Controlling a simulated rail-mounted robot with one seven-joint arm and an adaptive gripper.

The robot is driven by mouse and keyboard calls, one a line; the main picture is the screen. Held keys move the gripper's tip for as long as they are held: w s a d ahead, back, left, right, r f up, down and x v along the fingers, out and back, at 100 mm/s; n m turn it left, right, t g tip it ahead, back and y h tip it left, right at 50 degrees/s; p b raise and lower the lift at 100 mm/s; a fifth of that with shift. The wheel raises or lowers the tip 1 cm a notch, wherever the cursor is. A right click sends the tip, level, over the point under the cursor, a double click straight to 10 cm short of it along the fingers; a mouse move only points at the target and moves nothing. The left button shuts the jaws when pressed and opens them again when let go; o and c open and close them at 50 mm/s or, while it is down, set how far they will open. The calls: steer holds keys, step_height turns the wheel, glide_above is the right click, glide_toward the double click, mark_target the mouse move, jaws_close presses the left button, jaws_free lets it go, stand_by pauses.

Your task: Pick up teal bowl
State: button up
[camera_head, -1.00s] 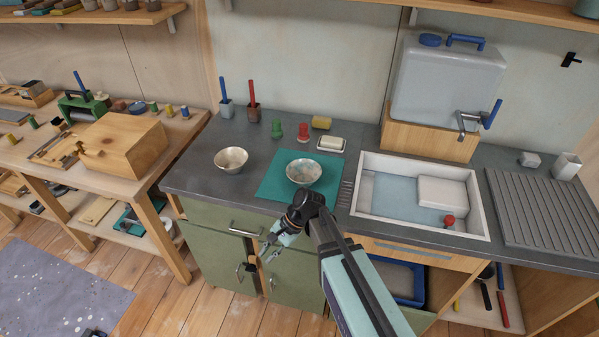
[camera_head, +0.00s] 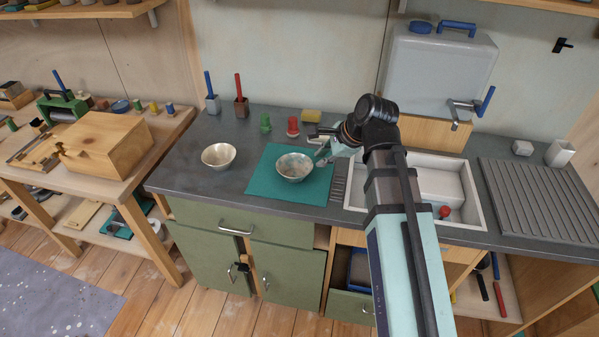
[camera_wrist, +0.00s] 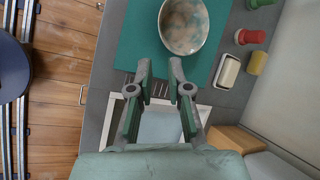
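The bowl with teal and brownish mottling inside (camera_head: 294,167) stands upright on a teal mat (camera_head: 262,187) on the dark counter. In the wrist view the bowl (camera_wrist: 184,25) lies just beyond my fingertips, slightly right of centre, on the mat (camera_wrist: 140,45). My gripper (camera_wrist: 161,68) is open and empty, its two fingers apart and pointing toward the bowl. In the head view my gripper (camera_head: 318,150) is at the right of the bowl, close to its rim; whether it touches is unclear. A second, cream bowl (camera_head: 218,155) stands on the counter to the left.
Behind the mat stand a green shaker-like item (camera_head: 265,122), a red one (camera_head: 293,126) and a yellow block (camera_head: 311,116). A butter dish (camera_wrist: 228,71) sits beside the mat. The sink (camera_head: 470,200) is to the right. Bare counter (camera_head: 190,180) lies at left.

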mark_target(297, 178)
steer(key=p+x, duration=0.3)
steer(key=x, duration=1.4)
steer(key=shift+w+p, duration=0.25)
steer(key=shift+p, duration=0.1)
steer(key=shift+d, duration=0.1)
jaws_close()
